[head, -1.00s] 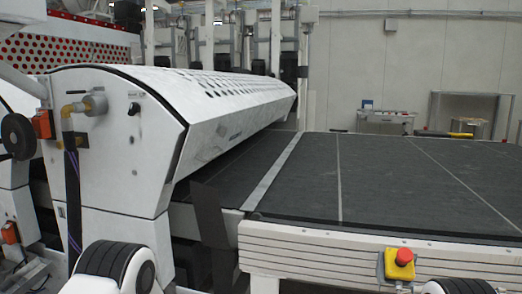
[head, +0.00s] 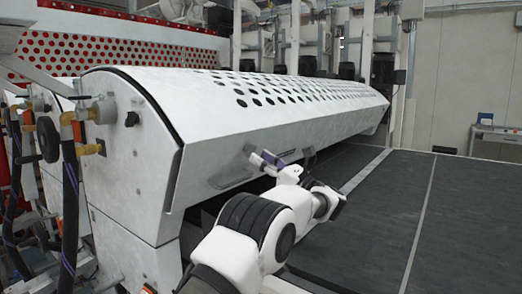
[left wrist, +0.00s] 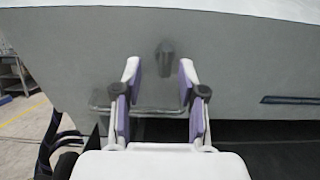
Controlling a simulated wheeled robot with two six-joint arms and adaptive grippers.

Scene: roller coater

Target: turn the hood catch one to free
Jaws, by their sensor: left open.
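The hood catch (left wrist: 166,58) is a small dark grey knob on the hood's sloping front face. In the left wrist view it shows just beyond and between my left fingertips (left wrist: 160,75). The fingers are open with purple pads, one on each side of it in the picture; no contact is visible. In the head view my left gripper (head: 274,164) is at the hood's front face, next to a small grey knob (head: 250,150) that looks like the same catch. Which way the catch is turned is hard to tell. My right gripper is out of view.
The long white hood (head: 230,120) has rows of round holes on top. The dark conveyor bed (head: 375,215) extends right, clear. Hoses (head: 70,200) hang at left.

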